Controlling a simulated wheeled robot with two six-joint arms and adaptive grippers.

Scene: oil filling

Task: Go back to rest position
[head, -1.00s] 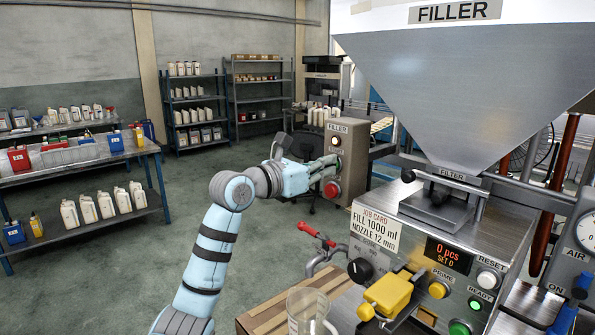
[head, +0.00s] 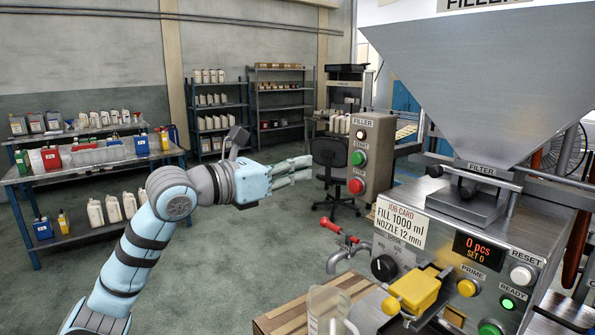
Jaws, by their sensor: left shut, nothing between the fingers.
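My left gripper (head: 308,168) is in the head view, its arm coming up from the lower left. Its fingers are together and empty, pointing right toward the FILLER control box (head: 363,158). The box has a green START button (head: 358,158) and a red STOP button (head: 356,186). The filling machine (head: 455,235) stands at the right; its display reads "0 pcs SET 0" and the READY light (head: 507,303) is green. My right gripper does not show.
A yellow part (head: 415,291) and a red-handled valve (head: 333,229) are at the machine's front. A blue bench (head: 110,158) with bottles is at the left. Free floor lies between.

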